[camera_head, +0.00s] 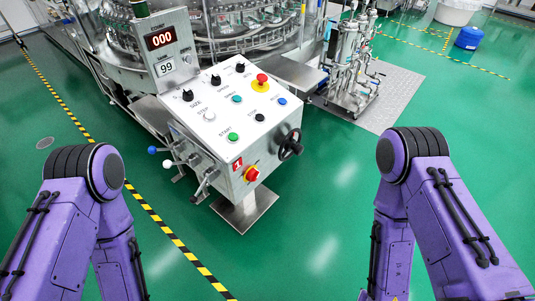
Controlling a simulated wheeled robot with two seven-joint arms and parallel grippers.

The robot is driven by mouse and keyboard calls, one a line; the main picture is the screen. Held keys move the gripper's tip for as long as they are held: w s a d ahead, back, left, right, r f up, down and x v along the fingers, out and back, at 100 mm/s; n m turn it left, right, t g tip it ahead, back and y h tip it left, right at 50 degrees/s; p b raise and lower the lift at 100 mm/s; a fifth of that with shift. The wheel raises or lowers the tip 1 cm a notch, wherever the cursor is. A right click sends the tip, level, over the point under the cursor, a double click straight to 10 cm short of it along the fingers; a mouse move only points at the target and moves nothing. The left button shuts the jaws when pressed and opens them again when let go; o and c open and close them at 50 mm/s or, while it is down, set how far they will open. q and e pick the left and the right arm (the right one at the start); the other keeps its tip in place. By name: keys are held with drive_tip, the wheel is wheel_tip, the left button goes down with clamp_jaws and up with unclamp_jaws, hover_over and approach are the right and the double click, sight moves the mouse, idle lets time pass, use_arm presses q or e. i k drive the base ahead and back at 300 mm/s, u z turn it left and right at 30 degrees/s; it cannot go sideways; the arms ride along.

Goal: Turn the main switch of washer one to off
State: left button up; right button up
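The control box of washer one (225,118) stands ahead of me in the head view, tilted on a steel pedestal. A red tag with a 1 (238,164) is on its front face. The main switch (252,174), a red rotary knob on a yellow plate, sits low on that front face, right of the tag. Its exact pointing angle is too small to tell. My two purple arms come in from the lower left and lower right. Both grippers are out of the picture, and neither arm touches the box.
A black handwheel (290,144) sticks out on the box's right side. Levers with ball knobs (167,164) stick out at its left. A red emergency button (261,80) is on top. The rotary washer (215,30) stands behind. Green floor (320,200) is clear right of the pedestal.

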sight(252, 176)
drive_tip(key=k, duration=0.5)
drive_tip(key=z, duration=1.55)
drive_tip(key=i, duration=1.3)
drive_tip(key=u, duration=1.9)
